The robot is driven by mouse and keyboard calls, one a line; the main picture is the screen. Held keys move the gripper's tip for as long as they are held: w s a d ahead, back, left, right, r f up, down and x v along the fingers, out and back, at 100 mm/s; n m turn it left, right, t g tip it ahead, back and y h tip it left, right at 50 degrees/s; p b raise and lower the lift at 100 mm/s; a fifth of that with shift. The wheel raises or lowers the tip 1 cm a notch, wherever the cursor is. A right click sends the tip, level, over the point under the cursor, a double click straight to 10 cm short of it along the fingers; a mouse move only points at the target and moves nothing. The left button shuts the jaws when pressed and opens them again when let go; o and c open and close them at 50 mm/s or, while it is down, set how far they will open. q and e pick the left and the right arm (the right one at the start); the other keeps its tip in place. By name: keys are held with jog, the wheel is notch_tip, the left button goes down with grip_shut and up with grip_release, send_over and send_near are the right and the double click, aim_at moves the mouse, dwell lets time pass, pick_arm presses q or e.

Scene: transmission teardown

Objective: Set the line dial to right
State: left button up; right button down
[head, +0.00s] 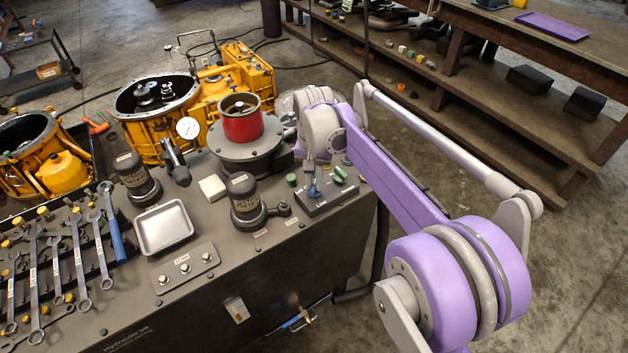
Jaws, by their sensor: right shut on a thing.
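A small grey control box (327,199) sits at the right end of the grey bench, with a label on its front that seems to read "LINE". A blue knob (313,188) stands upright on it, apparently the line dial. My right gripper (314,175) reaches down over the box from behind, shut on the top of the blue knob. The purple arm links hide part of the gripper, and the fingertips are small, so the exact grip and the knob's pointing direction are hard to make out. My left gripper is not in view.
Green knobs (340,172) flank the dial. A red cylinder (242,119) on a round base stands behind left. A dark capped cylinder (245,199), a silver tray (162,227) and wrenches (77,258) lie left. Yellow housings (158,107) stand behind. The bench's front right is clear.

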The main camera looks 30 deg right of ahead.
aim_at(314, 185)
jog(key=c, duration=0.9)
grip_release()
jog(key=shift+o, duration=0.2)
jog(key=shift+r, duration=0.15)
notch_tip(314, 185, up, 11)
jog(key=p, duration=0.1)
jog(key=shift+f, duration=0.2)
jog(key=s+a+f+n+t+p, duration=0.1)
jog(key=s+a+f+n, duration=0.1)
jog(key=s, duration=0.5)
jog(key=s+a+f+n+t+p, duration=0.1)
jog(key=s+a+f+n+t, duration=0.1)
jog(key=s+a+f, duration=0.3)
jog(key=s+a+f+n+t+p, duration=0.1)
jog(key=s+a+f+n+t, duration=0.1)
jog(key=s, duration=0.7)
notch_tip(314, 185, down, 4)
jog(key=shift+s+a+r+n+p, duration=0.25)
jog(key=shift+a+n, duration=0.45)
jog(key=shift+n, duration=0.4)
